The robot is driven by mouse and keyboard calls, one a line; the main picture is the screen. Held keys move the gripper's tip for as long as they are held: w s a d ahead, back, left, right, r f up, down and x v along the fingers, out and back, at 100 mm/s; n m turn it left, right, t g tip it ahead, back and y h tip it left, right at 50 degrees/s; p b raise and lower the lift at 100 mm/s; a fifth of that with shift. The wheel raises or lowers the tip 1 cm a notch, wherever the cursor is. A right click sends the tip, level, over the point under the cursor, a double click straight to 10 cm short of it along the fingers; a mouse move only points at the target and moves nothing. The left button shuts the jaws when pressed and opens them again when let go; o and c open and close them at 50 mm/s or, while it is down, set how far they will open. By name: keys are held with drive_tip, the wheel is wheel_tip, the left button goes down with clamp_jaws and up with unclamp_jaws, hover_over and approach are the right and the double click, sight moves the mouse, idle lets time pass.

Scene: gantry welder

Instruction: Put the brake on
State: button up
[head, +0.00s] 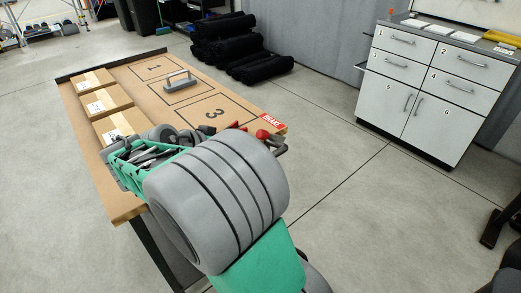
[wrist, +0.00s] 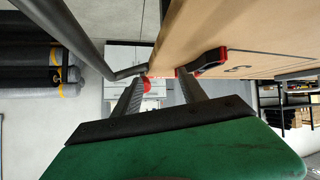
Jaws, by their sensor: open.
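A red BRAKE label (head: 272,121) is at the right corner of the wooden tabletop (head: 130,80). A red ball knob (head: 262,134) is just below the label; it also shows in the wrist view (wrist: 147,89), close to the left finger's tip. My gripper (wrist: 161,78) is open, its two dark fingers pointing at the table edge. Nothing is clearly held between them, and I cannot tell whether the left finger touches the knob. In the head view my arm covers the table's near corner and hides most of the gripper.
A dark bent bar (wrist: 75,35) runs close by the left finger. A green crate (head: 125,170), cartons (head: 97,102) and a grey handled block (head: 178,82) are on the table. Floor towards the cabinet (head: 430,85) is clear.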

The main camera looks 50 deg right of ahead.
sight(261, 134)
drive_tip(key=s+d+m, duration=0.1)
drive_tip(key=d, duration=0.2)
drive_tip(key=s+d+f+g+h, duration=0.1)
drive_tip(key=d, duration=0.3)
drive_tip(key=s+d+m+g+h, duration=0.1)
drive_tip(key=d, duration=0.2)
drive_tip(key=shift+s+d+f+m, duration=0.25)
drive_tip(key=shift+s+d+m, duration=0.05)
clamp_jaws()
idle(0.9)
